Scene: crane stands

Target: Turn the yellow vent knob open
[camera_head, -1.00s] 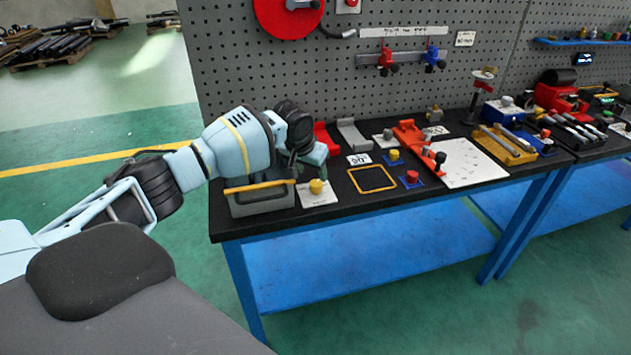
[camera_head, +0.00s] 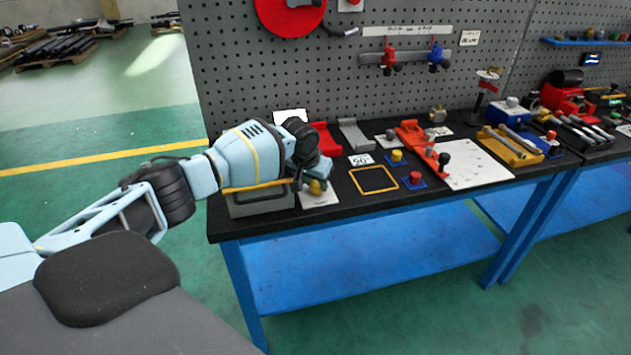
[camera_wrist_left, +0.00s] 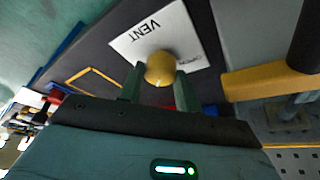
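The yellow vent knob (camera_head: 314,187) sits on a white plate (camera_head: 325,199) at the left end of the bench, partly hidden by my gripper. In the left wrist view the round knob (camera_wrist_left: 160,67) stands on the white plate (camera_wrist_left: 180,28), which reads VENT; a second word is partly covered by the knob. My left gripper (camera_head: 319,176) is over the plate from above. In the left wrist view its two fingers (camera_wrist_left: 158,78) are apart, one on each side of the knob; I cannot tell whether they touch it. My right gripper is not in view.
A grey toolbox with a yellow handle (camera_head: 262,203) stands just left of the plate, under my forearm. A yellow square outline (camera_head: 374,191) and a red button on a blue base (camera_head: 415,179) lie to the right. A pegboard (camera_head: 230,70) rises behind the bench.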

